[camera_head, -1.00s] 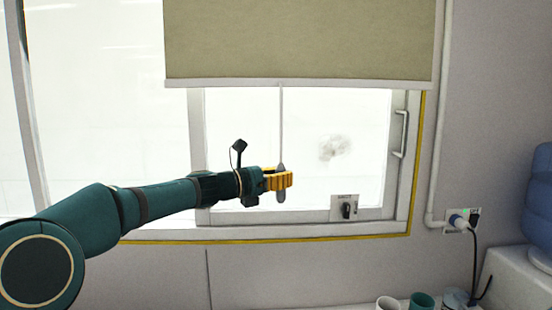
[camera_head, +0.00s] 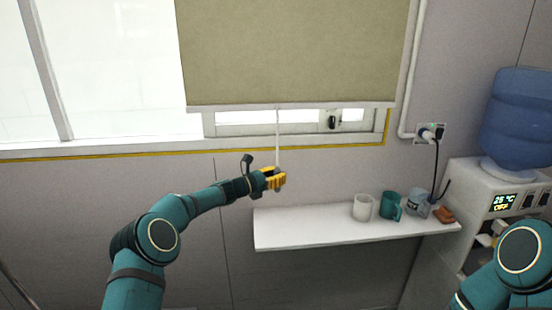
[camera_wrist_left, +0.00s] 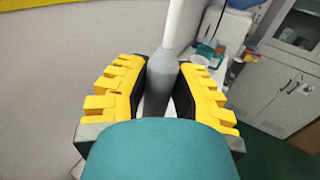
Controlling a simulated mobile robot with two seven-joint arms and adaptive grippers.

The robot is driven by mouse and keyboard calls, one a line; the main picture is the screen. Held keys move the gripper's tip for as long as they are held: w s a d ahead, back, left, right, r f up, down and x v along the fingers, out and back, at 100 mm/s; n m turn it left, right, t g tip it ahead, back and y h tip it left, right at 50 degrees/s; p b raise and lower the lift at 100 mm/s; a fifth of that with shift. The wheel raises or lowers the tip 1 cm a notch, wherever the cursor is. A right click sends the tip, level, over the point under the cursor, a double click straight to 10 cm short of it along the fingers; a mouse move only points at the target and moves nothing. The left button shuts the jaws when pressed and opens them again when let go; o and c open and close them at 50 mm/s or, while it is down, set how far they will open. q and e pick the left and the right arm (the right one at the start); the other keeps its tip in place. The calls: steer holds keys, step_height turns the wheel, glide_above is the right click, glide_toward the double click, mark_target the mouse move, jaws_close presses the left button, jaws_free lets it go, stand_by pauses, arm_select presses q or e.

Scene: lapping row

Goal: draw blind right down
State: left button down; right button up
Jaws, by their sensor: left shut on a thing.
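The olive blind (camera_head: 290,50) hangs over the right part of the window. Its pale bottom bar (camera_head: 290,105) is a little above the window's lower frame, with a narrow strip of glass showing below. A thin pale cord runs down from the bar to a grey pull handle (camera_wrist_left: 161,80). My left gripper (camera_head: 276,180) has its yellow fingers shut on the pull handle, below the window sill and left of the shelf. In the left wrist view the handle stands between both fingers (camera_wrist_left: 160,92). My right arm shows at the lower right, but its gripper is out of view.
A white shelf (camera_head: 340,224) is just right of my left gripper. On it stand a white mug (camera_head: 362,207), a teal mug (camera_head: 390,206), a kettle-like vessel (camera_head: 417,204) and a brown item (camera_head: 443,215). A water dispenser (camera_head: 478,180) stands at the right.

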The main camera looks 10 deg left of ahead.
mark_target(277, 192)
arm_select(q)
steer(key=shift+f+b, duration=0.45)
steer(key=shift+f, duration=1.8)
steer(key=c, duration=0.7)
jaws_free()
steer(key=shift+r, duration=0.1)
steer(key=shift+c, duration=0.2)
steer(key=v, duration=1.2)
steer(key=shift+d, duration=0.1)
